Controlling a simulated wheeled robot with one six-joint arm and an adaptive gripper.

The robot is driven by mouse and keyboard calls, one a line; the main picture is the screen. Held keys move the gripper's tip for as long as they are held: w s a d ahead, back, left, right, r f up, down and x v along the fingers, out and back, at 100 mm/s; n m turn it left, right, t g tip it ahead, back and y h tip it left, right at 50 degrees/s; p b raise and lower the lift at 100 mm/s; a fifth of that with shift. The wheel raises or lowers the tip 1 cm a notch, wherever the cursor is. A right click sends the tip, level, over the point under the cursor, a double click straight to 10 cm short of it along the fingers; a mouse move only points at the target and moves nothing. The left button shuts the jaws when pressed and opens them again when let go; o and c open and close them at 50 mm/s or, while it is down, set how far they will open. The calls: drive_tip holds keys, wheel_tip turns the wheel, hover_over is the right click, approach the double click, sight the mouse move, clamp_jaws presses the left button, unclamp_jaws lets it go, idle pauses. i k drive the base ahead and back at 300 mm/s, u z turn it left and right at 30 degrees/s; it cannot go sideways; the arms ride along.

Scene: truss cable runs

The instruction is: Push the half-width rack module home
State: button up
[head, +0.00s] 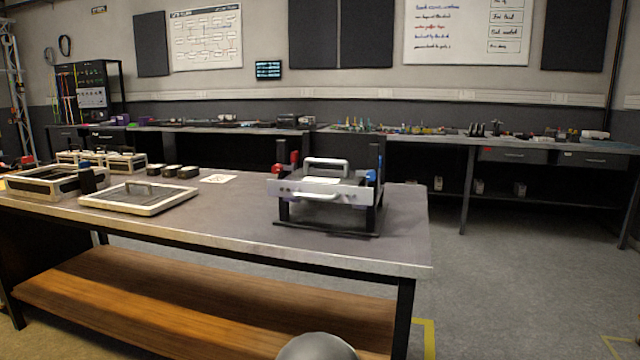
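A small black rack frame (378,160) stands on the near workbench, right of its middle. A silver-faced module with a front handle (345,191) sits in it, its face across the front of the frame. A second pale handle (326,162) shows above and behind that face. How deep the module sits in the frame is too small to tell. Red parts are at the frame's left post and blue parts at its right post. My gripper is not in view. A rounded grey part at the bottom edge is probably mine.
The near workbench (235,215) has a wooden lower shelf (200,305). On its left lie an open case (45,185), a flat lid with a handle (140,199), several small dark boxes (170,171) and a paper (218,179). Floor right of the bench is clear.

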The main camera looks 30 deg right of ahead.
sight(323, 185)
drive_tip(key=z, duration=0.45)
drive_tip(key=k, duration=1.15)
drive_tip(key=z, duration=1.4)
drive_tip(key=i, duration=1)
drive_tip(key=u, duration=0.7)
drive_tip(key=i, duration=0.7)
drive_tip(key=u, duration=0.75)
